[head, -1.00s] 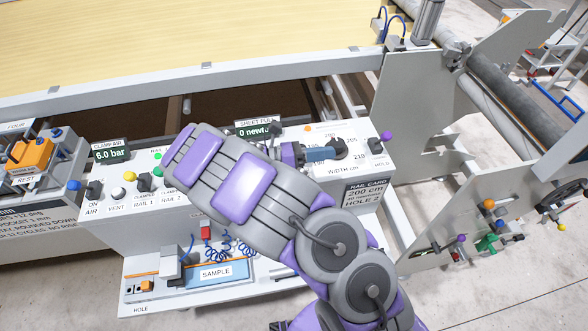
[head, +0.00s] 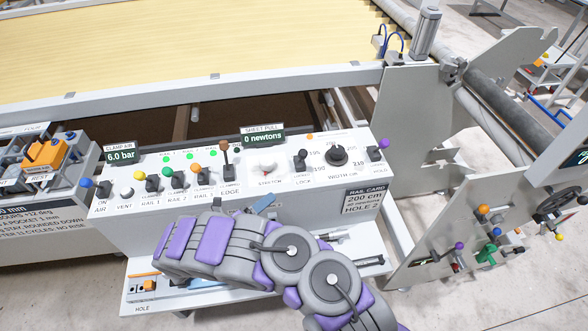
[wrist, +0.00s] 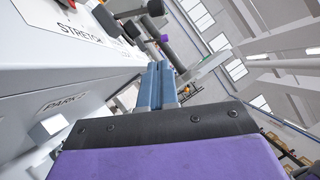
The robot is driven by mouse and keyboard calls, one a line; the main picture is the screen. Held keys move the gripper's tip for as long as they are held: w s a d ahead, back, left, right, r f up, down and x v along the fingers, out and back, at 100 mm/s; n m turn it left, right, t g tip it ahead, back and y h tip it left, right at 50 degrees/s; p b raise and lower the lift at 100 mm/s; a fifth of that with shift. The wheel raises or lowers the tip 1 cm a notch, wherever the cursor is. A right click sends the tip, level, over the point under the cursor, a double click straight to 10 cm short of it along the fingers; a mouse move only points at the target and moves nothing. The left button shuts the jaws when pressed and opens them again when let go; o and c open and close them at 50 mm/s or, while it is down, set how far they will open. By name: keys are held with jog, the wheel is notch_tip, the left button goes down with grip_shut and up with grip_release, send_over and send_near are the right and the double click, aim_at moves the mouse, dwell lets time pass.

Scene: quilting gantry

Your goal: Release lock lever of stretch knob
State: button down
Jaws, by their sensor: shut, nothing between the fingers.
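The lock lever (head: 301,159) is a short black-knobbed lever above the LOCK label on the white control panel. It looks roughly upright. The pale stretch knob (head: 265,168), with some red on it, is just left of it above the STRETCH label. My gripper (head: 263,204) has blue fingers and is in front of the panel, below the stretch knob, apart from both controls. In the wrist view my gripper (wrist: 158,84) has its fingers together with nothing between them. A black knob, probably the lock lever (wrist: 105,20), shows beyond the STRETCH label there.
The control panel (head: 225,196) carries several levers to the left. The black width dial (head: 336,155) and purple-tipped hold lever (head: 382,145) stand to the right. A sheet pull display (head: 263,139) reads 0 newtons. A lower shelf (head: 135,306) lies under my arm.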

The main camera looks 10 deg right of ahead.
aim_at(301, 157)
jog(key=shift+w+d+r, duration=0.1)
jog(key=shift+d, duration=0.05)
jog(key=b+x, duration=0.1)
jog(key=x, duration=0.2)
jog(key=b+x, duration=0.1)
jog(key=x, duration=0.3)
jog(key=w+b+x, duration=0.1)
jog(key=x, duration=0.3)
jog(key=shift+w+r, duration=0.65)
jog(key=shift+w, duration=0.25)
jog(key=shift+r, duration=0.15)
